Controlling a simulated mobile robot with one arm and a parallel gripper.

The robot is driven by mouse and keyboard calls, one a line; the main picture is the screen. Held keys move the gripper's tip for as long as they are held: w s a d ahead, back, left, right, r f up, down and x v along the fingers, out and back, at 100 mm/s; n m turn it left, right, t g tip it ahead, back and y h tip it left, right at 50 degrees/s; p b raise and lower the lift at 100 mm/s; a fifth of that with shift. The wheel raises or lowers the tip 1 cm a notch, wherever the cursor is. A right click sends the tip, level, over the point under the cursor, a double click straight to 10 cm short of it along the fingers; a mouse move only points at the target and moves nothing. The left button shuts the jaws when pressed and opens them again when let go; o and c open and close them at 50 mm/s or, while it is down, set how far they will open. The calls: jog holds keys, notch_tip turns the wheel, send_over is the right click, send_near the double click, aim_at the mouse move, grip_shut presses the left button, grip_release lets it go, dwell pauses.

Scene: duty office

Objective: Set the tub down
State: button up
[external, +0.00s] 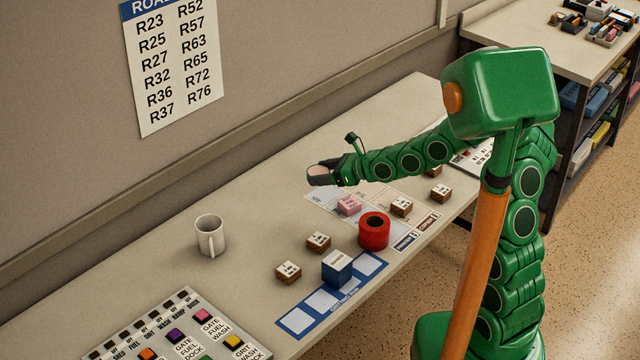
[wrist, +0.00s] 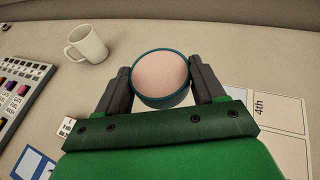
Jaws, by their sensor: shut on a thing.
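The tub (wrist: 161,78) is round, with a teal rim and side and a pale pink top. In the wrist view it sits between the two dark fingers of my gripper (wrist: 163,88), which is shut on it. In the external view my gripper (external: 322,175) reaches out over the back part of the table (external: 130,255), and only a pale bit of the tub shows at the fingers. The tub's underside is hidden, and I cannot tell whether it touches the table.
A white mug (external: 210,237) stands to the left. A printed card sheet (external: 322,196) lies near my gripper, with a pink block (external: 349,205) on it. A red roll (external: 374,231), wooden blocks (external: 318,242) and a blue box (external: 337,268) stand nearer. The back strip by the wall looks clear.

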jog(key=w+d+f, duration=0.2)
jog(key=w+d, duration=0.8)
jog(key=d, duration=0.2)
jog(key=shift+m+t, duration=0.4)
jog(key=w+a+f, duration=0.1)
jog(key=w+f, duration=0.1)
jog(key=w, duration=0.2)
jog(key=w+a+f, duration=0.2)
jog(key=w+f, duration=0.1)
jog(key=w+a+f, duration=0.1)
jog(key=w+f, duration=0.1)
jog(key=w, duration=0.2)
jog(key=shift+w+a+f, duration=0.15)
jog(key=shift+w+a, duration=0.15)
jog(key=shift+w, duration=0.05)
jog(key=shift+w+a+f, duration=0.2)
jog(key=shift+w+f, duration=0.15)
jog(key=shift+f, duration=0.1)
jog(key=shift+w+a+f, duration=0.15)
jog(key=shift+w+f, duration=0.2)
jog(key=shift+f, duration=0.1)
jog(key=shift+w+a+f, duration=0.1)
jog(key=shift+w+f, duration=0.1)
jog(key=shift+f, duration=1.5)
jog(key=shift+f, duration=0.15)
jog(key=o, duration=1.1)
jog(key=shift+o, duration=0.2)
